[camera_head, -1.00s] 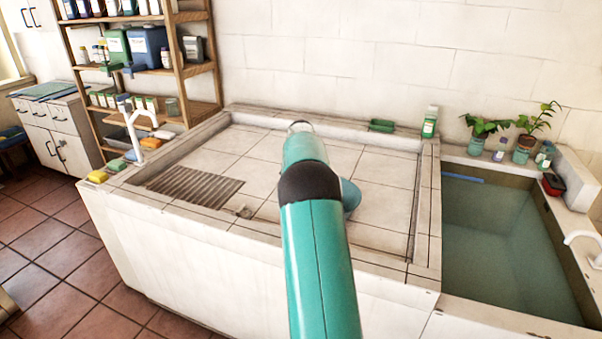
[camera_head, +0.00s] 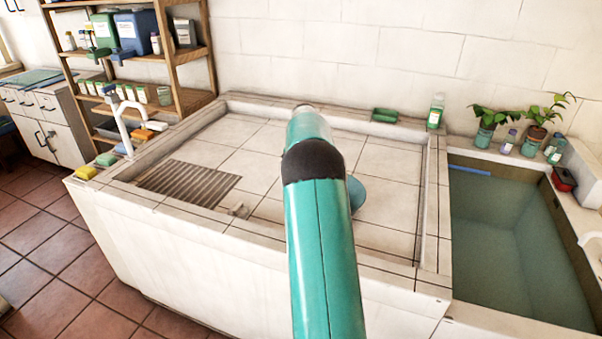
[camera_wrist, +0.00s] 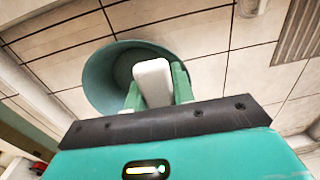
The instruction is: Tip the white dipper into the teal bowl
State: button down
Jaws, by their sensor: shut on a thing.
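The teal bowl (camera_head: 357,193) rests on the tiled basin floor, mostly hidden behind my arm in the head view. In the wrist view the bowl (camera_wrist: 97,78) shows its open inside, just beyond my gripper. My gripper (camera_wrist: 156,86) has its green fingers shut on the white dipper (camera_wrist: 152,72), of which a pale, block-like part shows between them. This part overlaps the bowl's opening in the picture. The rest of the dipper is hidden, and I cannot tell its tilt or whether it touches the bowl. My gripper is hidden in the head view.
The basin has a raised tiled rim and a ribbed grate (camera_head: 188,187) at left. A green soap dish (camera_head: 385,115) and a bottle (camera_head: 435,111) stand on the back ledge. A water-filled trough (camera_head: 510,245) lies at right. The basin floor around the bowl looks clear.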

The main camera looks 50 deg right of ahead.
jog(key=s+t+y, duration=0.1)
jog(key=t+y, duration=0.1)
jog(key=t, duration=0.4)
jog(key=s+d+f+t+y, duration=0.1)
jog(key=t+y, duration=0.2)
jog(key=t, duration=0.3)
jog(key=s+t+y, duration=0.2)
jog(key=t, duration=0.4)
jog(key=shift+d+f+y, duration=0.2)
jog(key=shift+d+y, duration=0.05)
jog(key=shift+y, duration=0.15)
jog(key=shift+r, duration=0.1)
dwell(0.9)
